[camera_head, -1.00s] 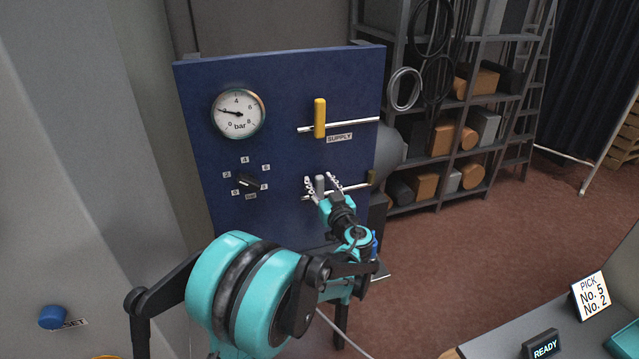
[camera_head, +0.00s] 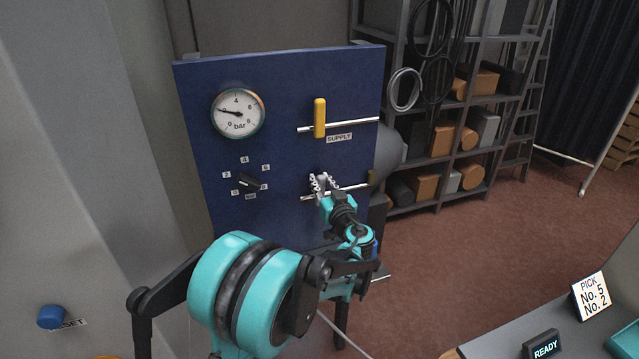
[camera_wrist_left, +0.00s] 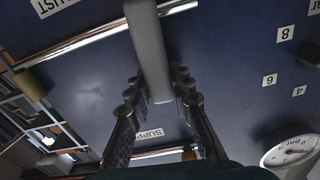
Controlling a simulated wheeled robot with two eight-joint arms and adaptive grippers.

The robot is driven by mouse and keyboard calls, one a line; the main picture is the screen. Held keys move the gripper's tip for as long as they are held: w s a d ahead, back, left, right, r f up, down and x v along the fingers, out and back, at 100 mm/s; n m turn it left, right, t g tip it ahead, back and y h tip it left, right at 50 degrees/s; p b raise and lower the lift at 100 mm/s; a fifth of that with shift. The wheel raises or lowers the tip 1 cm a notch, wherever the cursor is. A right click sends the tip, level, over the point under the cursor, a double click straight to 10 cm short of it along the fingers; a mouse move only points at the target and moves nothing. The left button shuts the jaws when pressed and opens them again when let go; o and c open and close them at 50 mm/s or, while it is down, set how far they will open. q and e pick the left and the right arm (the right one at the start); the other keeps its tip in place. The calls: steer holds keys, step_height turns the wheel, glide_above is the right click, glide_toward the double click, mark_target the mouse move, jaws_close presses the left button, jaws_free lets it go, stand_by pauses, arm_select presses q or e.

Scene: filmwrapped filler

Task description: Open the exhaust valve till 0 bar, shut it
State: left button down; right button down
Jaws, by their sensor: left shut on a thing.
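The exhaust valve's grey lever (camera_wrist_left: 150,45) stands across its pipe on the blue panel (camera_head: 285,90). My left gripper (camera_head: 322,183) is shut on this lever. In the wrist view its two fingers (camera_wrist_left: 160,92) lie on either side of the lever's end. In the head view the fingers hide most of the lever. The pressure gauge (camera_head: 238,113) shows its needle pointing left and slightly up, near 2 bar. The exhaust label shows only in part at the top of the wrist view. My right gripper is not in view.
The yellow supply lever (camera_head: 320,118) stands upright across the upper pipe. A black selector knob (camera_head: 249,181) sits left of my gripper. Shelving (camera_head: 445,110) stands behind the panel on the right. A blue button (camera_head: 52,317) is at the lower left.

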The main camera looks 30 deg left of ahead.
arm_select(q)
steer(key=w+d+f+m+b, duration=0.4)
steer(key=f+m+b, duration=0.2)
steer(key=m, duration=1)
steer(key=shift+w, duration=0.3)
steer(key=shift+f+m, duration=0.1)
steer(key=shift+m, duration=0.2)
steer(key=c, duration=1.3)
jaws_free()
